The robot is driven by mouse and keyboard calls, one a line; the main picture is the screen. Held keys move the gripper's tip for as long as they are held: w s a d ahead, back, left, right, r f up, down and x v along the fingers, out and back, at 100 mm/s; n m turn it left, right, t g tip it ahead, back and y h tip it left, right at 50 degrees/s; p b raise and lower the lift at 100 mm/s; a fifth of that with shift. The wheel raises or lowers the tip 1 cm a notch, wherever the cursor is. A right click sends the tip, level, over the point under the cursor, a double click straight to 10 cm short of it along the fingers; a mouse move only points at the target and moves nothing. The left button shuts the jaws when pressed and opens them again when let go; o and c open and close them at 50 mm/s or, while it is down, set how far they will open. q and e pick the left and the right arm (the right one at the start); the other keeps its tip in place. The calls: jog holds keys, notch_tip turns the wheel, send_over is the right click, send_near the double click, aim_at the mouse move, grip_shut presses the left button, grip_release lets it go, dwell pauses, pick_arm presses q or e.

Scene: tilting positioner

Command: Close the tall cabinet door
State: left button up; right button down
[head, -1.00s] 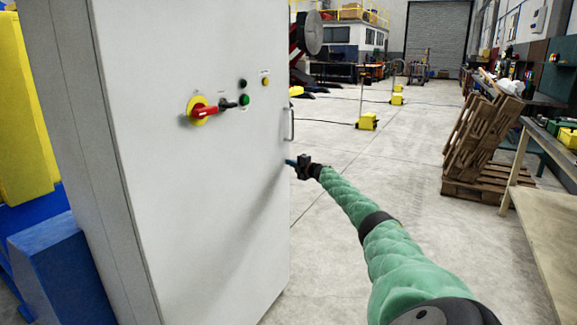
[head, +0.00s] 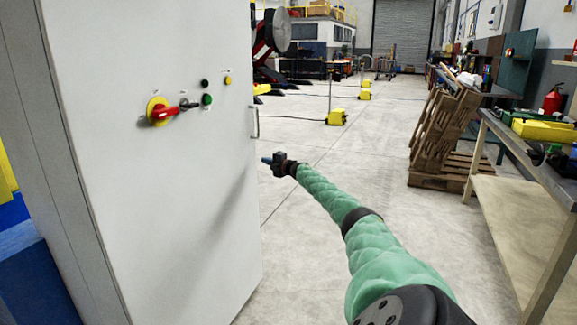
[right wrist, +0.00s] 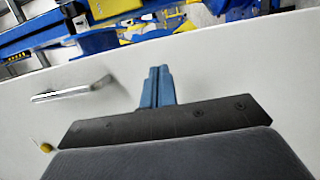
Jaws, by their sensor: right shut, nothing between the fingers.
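The tall cabinet door (head: 150,200) is a pale grey panel with a red and yellow rotary switch (head: 160,111) and small buttons. Its handle (head: 255,122) is a thin metal bar at the right edge. I cannot tell if the door sits fully flush with its frame. My right gripper (head: 266,160) has blue fingers, shut and empty, just right of the door's edge and below the handle. In the right wrist view, the shut fingers (right wrist: 157,88) show against the pale panel, with the handle (right wrist: 72,90) to their left. My left gripper is out of view.
Open concrete floor (head: 310,230) lies right of the cabinet. Wooden pallets (head: 440,130) and a workbench (head: 530,150) stand on the right. Yellow floor units (head: 336,117) with posts and cables are farther back. Blue and yellow equipment is behind the cabinet at left.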

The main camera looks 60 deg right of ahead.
jog(key=s+d, duration=0.1)
jog(key=s, duration=0.8)
jog(key=shift+d+f, duration=0.25)
jog(key=shift+f, duration=0.15)
dwell(0.4)
